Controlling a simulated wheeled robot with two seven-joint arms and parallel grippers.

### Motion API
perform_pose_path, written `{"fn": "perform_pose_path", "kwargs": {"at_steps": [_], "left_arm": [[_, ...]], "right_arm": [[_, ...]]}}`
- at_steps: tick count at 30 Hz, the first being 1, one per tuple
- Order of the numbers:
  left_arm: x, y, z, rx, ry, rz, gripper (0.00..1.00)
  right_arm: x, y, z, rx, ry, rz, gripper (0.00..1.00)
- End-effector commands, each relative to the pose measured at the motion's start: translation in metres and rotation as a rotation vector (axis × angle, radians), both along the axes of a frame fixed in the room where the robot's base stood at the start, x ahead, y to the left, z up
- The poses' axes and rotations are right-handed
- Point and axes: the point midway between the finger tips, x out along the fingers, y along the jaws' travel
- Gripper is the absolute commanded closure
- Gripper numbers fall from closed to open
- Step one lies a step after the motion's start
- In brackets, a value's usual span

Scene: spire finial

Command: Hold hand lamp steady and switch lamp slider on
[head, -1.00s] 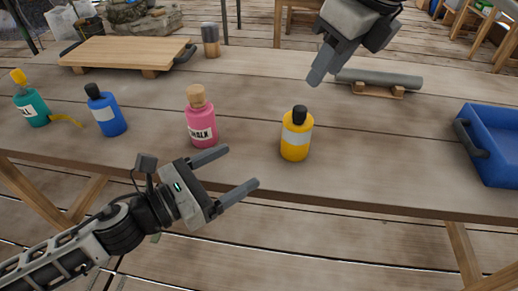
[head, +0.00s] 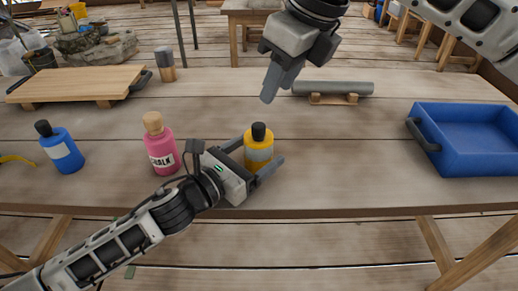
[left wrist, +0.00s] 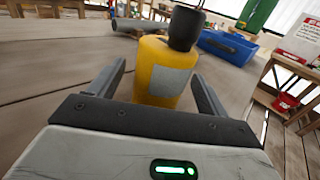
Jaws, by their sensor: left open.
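No thing in view is clearly a hand lamp with a slider. A grey cylinder (head: 335,88) lies on a small wooden rest (head: 333,100) at the back of the table; no switch can be made out on it. A yellow bottle (head: 258,157) with a black cap stands upright near the front edge. My left gripper (head: 262,149) is open with a finger on each side of the bottle. The left wrist view shows the bottle (left wrist: 163,72) between the fingers, with gaps beside it. My right gripper (head: 272,84) hangs above the table, left of the cylinder; its fingers overlap in view.
A pink chalk bottle (head: 160,147) stands left of my left gripper, with a blue bottle (head: 62,150) farther left. A wooden board (head: 80,84) lies at the back left. A blue tray (head: 465,165) stands at the right. Table between yellow bottle and tray is clear.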

Motion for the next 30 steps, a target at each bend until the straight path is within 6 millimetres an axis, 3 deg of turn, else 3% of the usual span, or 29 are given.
{"fn": "perform_pose_path", "kwargs": {"at_steps": [13, 14, 19, 20, 24, 30], "left_arm": [[0.008, -0.008, 0.0, 0.001, 0.0, -0.001, 0.23], [0.008, -0.008, 0.0, 0.001, 0.0, -0.001, 0.28], [0.008, -0.008, 0.0, 0.001, 0.001, -0.001, 0.74], [0.008, -0.008, 0.0, 0.001, 0.001, -0.001, 0.74], [0.008, -0.008, 0.0, 0.0, 0.0, -0.001, 0.74], [0.008, -0.008, 0.0, 0.0, 0.0, -0.001, 0.74]], "right_arm": [[0.0, 0.0, 0.0, 0.0, 0.0, 0.0, 0.64], [0.0, 0.0, 0.0, 0.0, 0.0, 0.0, 0.64], [0.0, 0.0, 0.0, 0.0, 0.0, 0.0, 0.64], [0.0, 0.0, 0.0, 0.0, 0.0, 0.0, 0.64], [0.0, -0.001, -0.001, 0.01, 0.009, -0.019, 0.97], [-0.004, -0.015, -0.005, 0.125, 0.138, -0.266, 1.0]]}}
